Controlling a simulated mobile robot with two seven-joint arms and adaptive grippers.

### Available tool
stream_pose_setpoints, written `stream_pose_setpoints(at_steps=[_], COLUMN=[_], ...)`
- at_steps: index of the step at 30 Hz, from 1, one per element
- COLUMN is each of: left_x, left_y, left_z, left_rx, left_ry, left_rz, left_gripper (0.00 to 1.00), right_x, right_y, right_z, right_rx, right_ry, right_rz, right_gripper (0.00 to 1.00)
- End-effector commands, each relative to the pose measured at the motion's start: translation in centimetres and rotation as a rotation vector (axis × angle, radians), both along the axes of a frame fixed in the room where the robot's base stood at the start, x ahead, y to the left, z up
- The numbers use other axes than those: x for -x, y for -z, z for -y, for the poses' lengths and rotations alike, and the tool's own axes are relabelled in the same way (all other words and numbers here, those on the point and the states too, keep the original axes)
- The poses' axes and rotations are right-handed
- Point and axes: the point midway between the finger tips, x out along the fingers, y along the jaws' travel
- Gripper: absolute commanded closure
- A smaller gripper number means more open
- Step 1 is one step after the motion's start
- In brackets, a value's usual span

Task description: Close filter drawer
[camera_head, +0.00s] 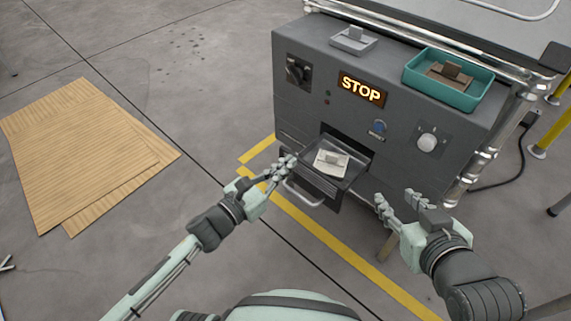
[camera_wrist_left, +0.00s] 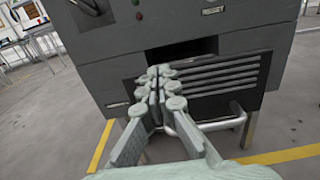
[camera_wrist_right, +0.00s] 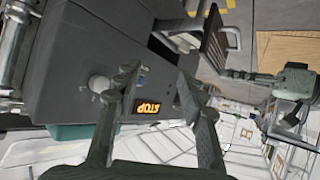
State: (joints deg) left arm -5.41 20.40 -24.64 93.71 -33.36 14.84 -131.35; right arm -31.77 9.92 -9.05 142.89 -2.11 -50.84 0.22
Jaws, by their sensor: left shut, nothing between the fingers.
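The filter drawer (camera_head: 322,187) sticks out of the front of the grey machine, open. A pale filter piece with a raised grip (camera_head: 331,162) lies inside it. The drawer's slotted front (camera_wrist_left: 215,77) and bar handle (camera_wrist_left: 207,127) show in the left wrist view. My left gripper (camera_head: 288,164) is shut and empty at the drawer's left front edge, close to the handle; I cannot tell whether it touches. Its closed fingers (camera_wrist_left: 160,86) cover part of the drawer front. My right gripper (camera_head: 396,202) is open and empty, to the right of the drawer, apart from it.
The grey machine (camera_head: 300,108) carries a lit STOP sign (camera_head: 362,90), a black knob (camera_head: 298,70), and a white knob (camera_head: 427,141). A teal tray (camera_head: 448,92) and a grey block (camera_head: 353,41) sit on top. Cardboard sheets (camera_head: 85,150) lie on the floor at left.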

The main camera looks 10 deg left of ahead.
Motion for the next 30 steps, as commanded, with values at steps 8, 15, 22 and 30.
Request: stream_pose_setpoints(at_steps=[8,15,22,30], left_x=[-1.3,-5.0,-8.5,-11.7], left_y=[0.2,0.2,0.3,0.1], left_z=[0.9,3.6,6.1,8.5], left_rx=[0.001,0.003,0.001,0.001], left_ry=[0.000,0.000,0.001,0.000], left_rz=[0.003,0.002,0.003,0.002], left_gripper=[1.00,1.00,1.00,1.00], right_x=[-0.8,-2.2,-1.6,0.1], right_y=[-1.4,-7.1,-13.4,-18.7], right_z=[-1.5,-5.2,-7.6,-8.0], right_rx=[-0.035,-0.156,-0.289,-0.394], right_ry=[-0.029,-0.093,-0.141,-0.161], right_rz=[0.091,0.369,0.662,0.934], right_gripper=[0.60,0.60,0.60,0.60])
